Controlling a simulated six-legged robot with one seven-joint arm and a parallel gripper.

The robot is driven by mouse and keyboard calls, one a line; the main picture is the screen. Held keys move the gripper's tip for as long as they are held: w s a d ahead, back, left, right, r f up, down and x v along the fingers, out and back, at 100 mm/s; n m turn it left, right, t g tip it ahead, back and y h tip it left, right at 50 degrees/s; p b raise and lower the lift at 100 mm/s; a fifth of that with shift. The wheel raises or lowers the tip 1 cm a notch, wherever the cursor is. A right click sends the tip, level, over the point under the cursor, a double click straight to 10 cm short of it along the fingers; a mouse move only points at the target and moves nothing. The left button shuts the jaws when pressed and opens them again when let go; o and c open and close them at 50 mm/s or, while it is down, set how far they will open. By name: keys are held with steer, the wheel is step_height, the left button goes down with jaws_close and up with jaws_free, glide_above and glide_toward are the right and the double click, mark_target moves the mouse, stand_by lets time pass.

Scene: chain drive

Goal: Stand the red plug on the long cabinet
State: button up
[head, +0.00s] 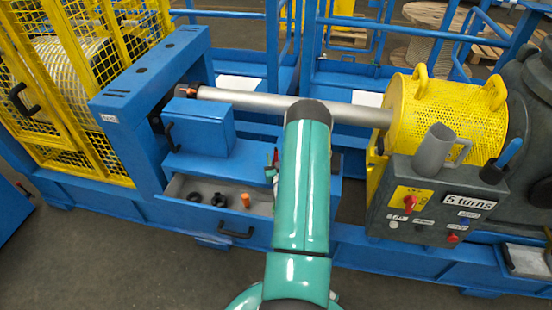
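A small orange-red cylinder (245,200), which looks like the red plug, stands in the open grey drawer, to the right of two dark ring-shaped parts (207,198). A small red and dark piece (273,160) shows at the left edge of my arm; I cannot tell what it is. A blue cabinet with a handle (200,128) sits above the drawer, behind it. I cannot tell for sure whether this is the long cabinet. My green arm reaches forward over the right part of the drawer and hides what is behind it. My gripper is not visible.
A grey shaft (250,100) runs across behind the cabinet to a yellow perforated guard (455,115). A yellow mesh cage (75,80) is at the left. The floor in front is clear.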

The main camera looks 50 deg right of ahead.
steer(key=shift+r, duration=0.15)
steer(key=v, duration=0.7)
steer(key=shift+s+a, duration=0.15)
steer(key=shift+s, duration=0.05)
steer(key=w+a+r+n+g+y, duration=0.1)
steer(key=w+a+r+n+y, duration=0.15)
steer(key=w+a+r, duration=0.4)
steer(key=w+a+r+n+y, duration=0.2)
steer(key=w+a+r+y, duration=0.1)
steer(key=w+r, duration=0.6)
steer(key=a+r+g+y, duration=0.1)
steer(key=a+r+y, duration=0.1)
steer(key=a+r, duration=0.6)
steer(key=s+a+r+n+g+y, duration=0.1)
steer(key=s+a+r, duration=0.35)
steer(key=a, duration=0.35)
steer(key=s+a+r+n+g+y, duration=0.1)
steer(key=s+a+r+g+y, duration=0.15)
steer(key=a+r, duration=0.45)
steer(key=s+a+r+n+g+y, duration=0.1)
steer(key=s+a+n+g, duration=0.1)
steer(key=s+a, duration=1)
steer(key=s, duration=0.3)
steer(key=shift+s+a+r+y, duration=0.2)
steer(key=shift+r+y, duration=0.1)
